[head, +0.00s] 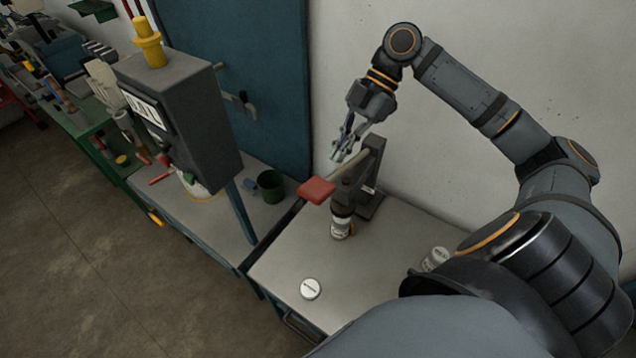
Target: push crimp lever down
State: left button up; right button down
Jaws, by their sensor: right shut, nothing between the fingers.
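The crimp lever (317,190) has a wide red handle that reaches out to the left from a dark upright press (371,180) on the grey table. A small dark bottle with a pale label (341,222) stands upright under the press head. My right gripper (341,157) is shut and empty, pointing down. In the picture it shows just above and behind the red handle, beside the top of the press. I cannot tell whether it touches the lever. My left gripper is not in view.
A round white-topped container (310,288) stands near the table's front left. A pale labelled jar (436,259) stands at the right. A tall grey box machine (182,120) and a green cup (270,186) are on the neighbouring bench. A wall is close behind.

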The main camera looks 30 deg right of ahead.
aim_at(327, 183)
jog(key=x, duration=0.3)
jog(key=shift+a+f, duration=0.25)
jog(key=shift+a, duration=0.05)
jog(key=shift+s+a+f, duration=0.25)
jog(key=shift+a+f, duration=0.4)
jog(key=shift+a, duration=0.05)
jog(key=shift+w+f, duration=0.1)
jog(key=shift+f, duration=0.05)
jog(key=shift+f+b, duration=0.25)
jog(key=shift+b, duration=0.1)
jog(key=shift+f+b, duration=1.15)
jog(key=shift+f, duration=0.85)
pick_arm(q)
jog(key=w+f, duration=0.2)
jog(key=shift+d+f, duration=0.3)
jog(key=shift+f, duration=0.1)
pick_arm(e)
jog(key=shift+r, duration=0.1)
